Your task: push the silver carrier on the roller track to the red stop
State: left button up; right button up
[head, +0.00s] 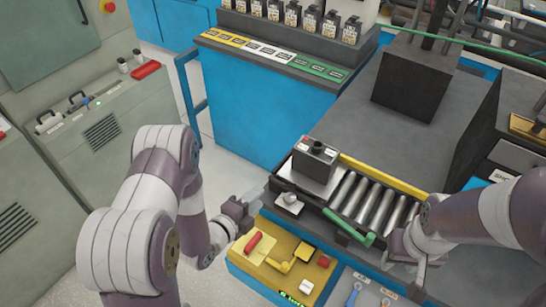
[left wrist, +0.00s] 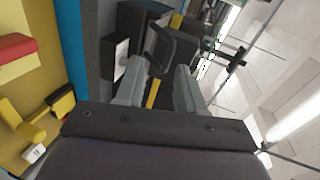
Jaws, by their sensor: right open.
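The roller track (head: 372,203) has several bare metal rollers, with a yellow rail along its far side. A silver carrier (head: 312,184) sits at the track's left end with a dark box (head: 316,154) on it. A small plate with a round silver knob (head: 289,200) is at its near left corner. My left gripper (head: 252,205) is just left of the carrier, apart from it. In the left wrist view its two grey fingers (left wrist: 158,90) are spread and empty. My right gripper (head: 412,262) is open near the track's right end. I cannot make out the red stop.
A green handle (head: 348,228) sticks out at the track's near side. A yellow panel (head: 268,267) with a red grip and a red button lies in front. A black block (head: 420,78) stands behind on the grey table (head: 345,122). A blue cabinet (head: 255,105) is at the back left.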

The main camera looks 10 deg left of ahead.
aim_at(278, 182)
pick_arm(q)
jog(key=shift+m, duration=0.5)
jog(key=x, duration=0.3)
jog(key=d+r+p+x, duration=0.1)
jog(key=x, duration=0.2)
jog(key=p+x, duration=0.1)
jog(key=x, duration=0.2)
jog(key=shift+d+r, duration=0.15)
jog(key=shift+r, duration=0.1)
jog(key=shift+w+d+r+t, duration=0.1)
jog(key=shift+w+d+t, duration=0.2)
jog(key=shift+d, duration=0.2)
jog(key=shift+w+p, duration=0.15)
jog(key=shift+p, duration=0.15)
jog(key=shift+w+f, duration=0.3)
jog(key=shift+w, duration=0.05)
jog(key=shift+s+r, duration=0.1)
jog(key=shift+s, duration=0.05)
grip_shut()
pick_arm(e)
jog(key=s+r, duration=0.1)
jog(key=s+d+r, duration=0.1)
jog(key=r, duration=0.1)
jog(key=shift+s+d, duration=0.15)
jog(key=shift+s, duration=0.05)
